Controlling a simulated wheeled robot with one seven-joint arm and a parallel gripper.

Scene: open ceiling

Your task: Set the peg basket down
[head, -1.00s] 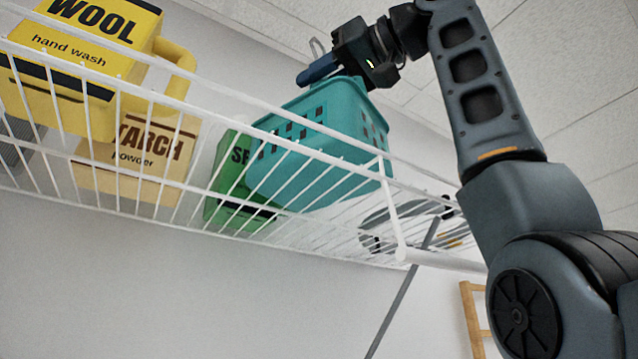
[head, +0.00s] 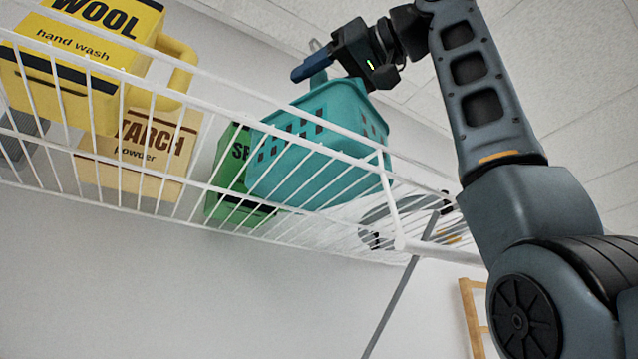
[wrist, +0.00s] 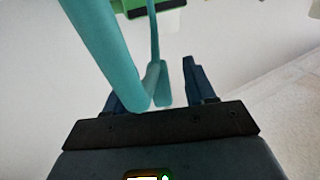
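The teal peg basket (head: 325,145) is in the white wire shelf (head: 130,200), behind its front rail, near the shelf's right end. It looks roughly upright and low in the shelf; the wires hide whether its base touches the shelf floor. My gripper (head: 308,70) is just above the basket's top, by its handle (head: 319,79). In the wrist view, my gripper's blue fingers (wrist: 155,92) stand apart. The teal handle (wrist: 105,45) passes between and over them, with a clear gap beside the right finger.
A green box (head: 230,165) stands close on the basket's left. Farther left are a starch powder box (head: 140,155) and a yellow wool wash jug (head: 95,65). A grey object (head: 395,213) lies on the shelf to the right. A grey diagonal bar (head: 395,300) runs below.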

